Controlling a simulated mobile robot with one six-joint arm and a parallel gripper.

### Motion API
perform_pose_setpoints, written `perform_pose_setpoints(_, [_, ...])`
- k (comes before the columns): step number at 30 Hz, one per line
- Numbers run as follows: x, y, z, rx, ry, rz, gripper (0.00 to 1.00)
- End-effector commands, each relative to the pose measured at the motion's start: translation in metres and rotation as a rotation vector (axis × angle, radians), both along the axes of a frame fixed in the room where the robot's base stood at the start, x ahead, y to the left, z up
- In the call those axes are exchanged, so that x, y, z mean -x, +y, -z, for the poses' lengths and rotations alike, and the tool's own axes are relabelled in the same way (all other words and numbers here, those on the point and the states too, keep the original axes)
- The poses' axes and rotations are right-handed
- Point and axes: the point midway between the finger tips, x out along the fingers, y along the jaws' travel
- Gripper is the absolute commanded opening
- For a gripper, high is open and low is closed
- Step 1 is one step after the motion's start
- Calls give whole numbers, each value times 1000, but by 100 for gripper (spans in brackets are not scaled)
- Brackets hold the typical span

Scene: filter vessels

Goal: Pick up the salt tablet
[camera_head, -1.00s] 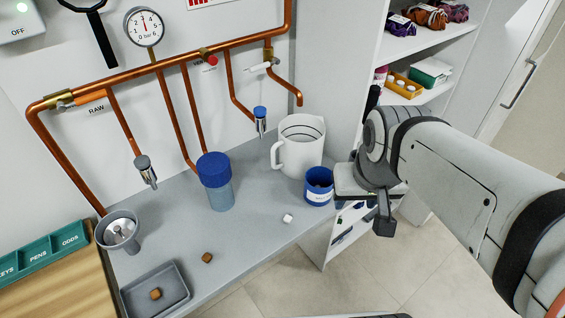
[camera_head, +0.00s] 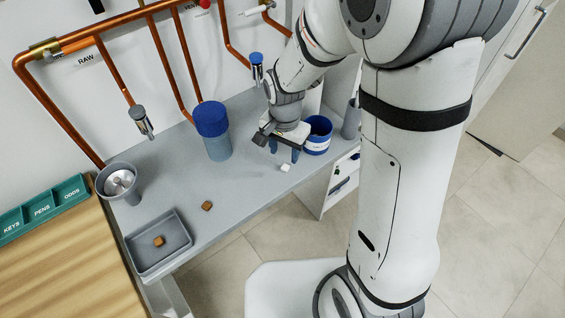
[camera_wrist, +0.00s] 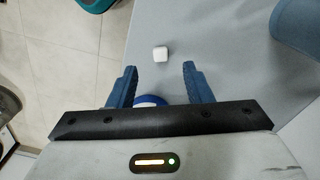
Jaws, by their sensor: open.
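The salt tablet is a small white cube (camera_head: 285,168) on the grey counter, near its front edge. In the wrist view the salt tablet (camera_wrist: 160,53) lies ahead of the fingertips, roughly centred between them and not touched. My gripper (camera_head: 284,152) is above the counter, just behind the tablet and beside the blue tub. In the wrist view my gripper (camera_wrist: 157,72) has its two blue fingers wide apart with nothing held between them.
A blue tub (camera_head: 317,140) stands right of my gripper. A blue-lidded vessel (camera_head: 217,146) stands to the left. A brown cube (camera_head: 207,206) lies on the counter, another (camera_head: 159,241) in the grey tray (camera_head: 142,263). Copper pipes with taps run behind.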

Motion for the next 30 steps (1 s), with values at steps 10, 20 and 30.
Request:
perform_pose_setpoints(10, [-3,-4,37,2,6,0,45])
perform_pose_setpoints(20, [-5,-5,66,0,1,-1,45])
perform_pose_setpoints(30, [-5,-5,66,0,0,0,34])
